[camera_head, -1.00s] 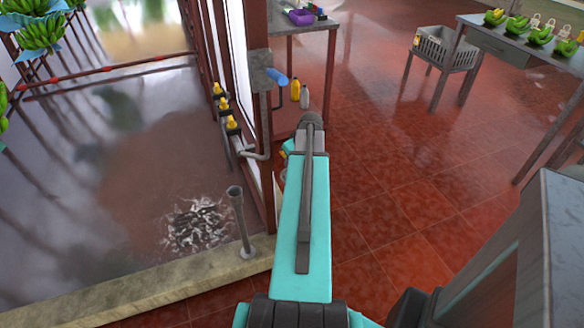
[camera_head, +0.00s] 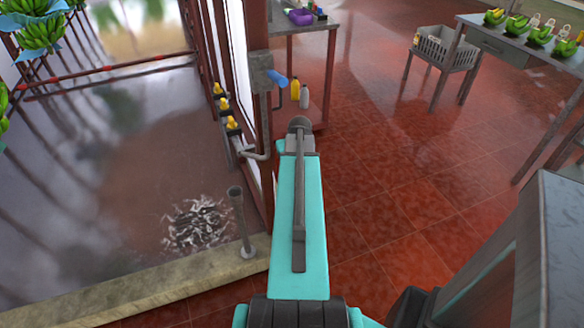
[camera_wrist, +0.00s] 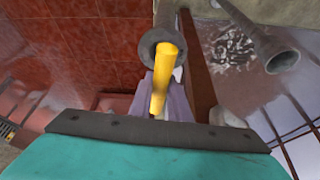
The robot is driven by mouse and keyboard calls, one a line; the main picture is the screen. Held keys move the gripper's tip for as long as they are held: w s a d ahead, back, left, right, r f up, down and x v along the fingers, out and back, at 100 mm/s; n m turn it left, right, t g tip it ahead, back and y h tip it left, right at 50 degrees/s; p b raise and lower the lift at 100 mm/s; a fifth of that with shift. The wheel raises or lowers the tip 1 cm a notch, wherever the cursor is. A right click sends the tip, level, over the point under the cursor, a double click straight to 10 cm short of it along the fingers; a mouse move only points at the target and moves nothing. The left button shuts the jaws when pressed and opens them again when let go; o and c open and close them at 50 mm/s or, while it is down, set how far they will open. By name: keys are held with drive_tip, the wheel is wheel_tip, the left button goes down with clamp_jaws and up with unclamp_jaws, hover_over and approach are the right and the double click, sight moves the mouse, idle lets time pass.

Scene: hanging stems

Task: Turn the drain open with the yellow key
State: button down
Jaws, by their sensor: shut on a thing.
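The yellow key (camera_wrist: 164,75) shows in the wrist view as a short bar, held upright in the picture. My gripper (camera_wrist: 168,100) is shut on it, with only a grey-purple part of the jaws showing around its lower end. A grey round pipe end (camera_wrist: 150,44) lies just behind the top of the key; I cannot tell if they touch. In the head view my teal arm reaches forward beside the red post and hides the gripper and the key. The drain itself I cannot make out for sure.
A grey upright pipe (camera_head: 239,222) stands on the pool's curb (camera_head: 160,288), with foaming water (camera_head: 197,224) beside it. Several yellow-handled taps (camera_head: 224,104) line the red frame. A grey box with a blue handle (camera_head: 277,78) is near.

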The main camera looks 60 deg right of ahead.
idle(0.4)
drive_tip(key=shift+m+g, duration=0.3)
drive_tip(key=shift+m, duration=0.5)
drive_tip(key=c, duration=1.2)
unclamp_jaws()
drive_tip(key=shift+r, duration=0.1)
drive_tip(key=shift+r+p, duration=2.7)
drive_tip(key=shift+r, duration=1.45)
